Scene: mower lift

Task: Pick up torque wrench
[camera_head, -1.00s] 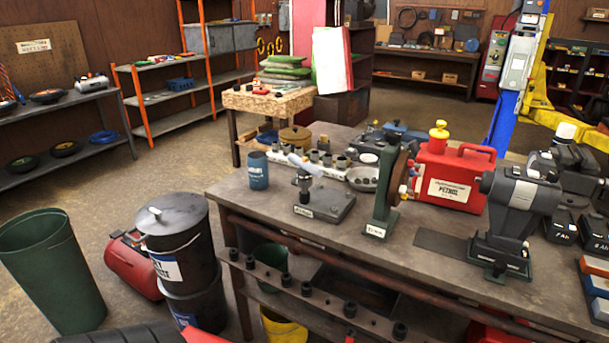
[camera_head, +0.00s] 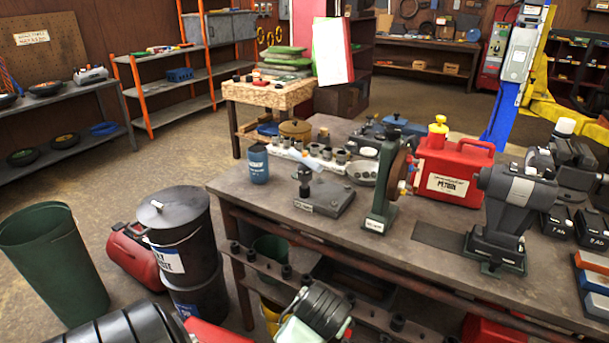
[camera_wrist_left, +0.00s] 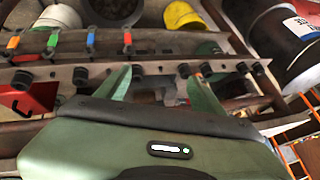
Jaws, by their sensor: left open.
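I cannot pick out a torque wrench for certain in either view. My left gripper (camera_wrist_left: 158,82) shows in the left wrist view as a green body with two green fingers spread apart, with nothing seen between them. The fingers reach toward a long rail (camera_wrist_left: 55,75) with several black knobs, and whether they touch it is unclear. The same rail (camera_head: 262,262) runs below the front edge of the workbench (camera_head: 440,285) in the head view. Dark ribbed parts of my arm show at the bottom centre there. My right gripper is not in view.
A black lidded drum (camera_head: 180,235) and a green bin (camera_head: 52,262) stand left of the bench. Open floor lies behind them.

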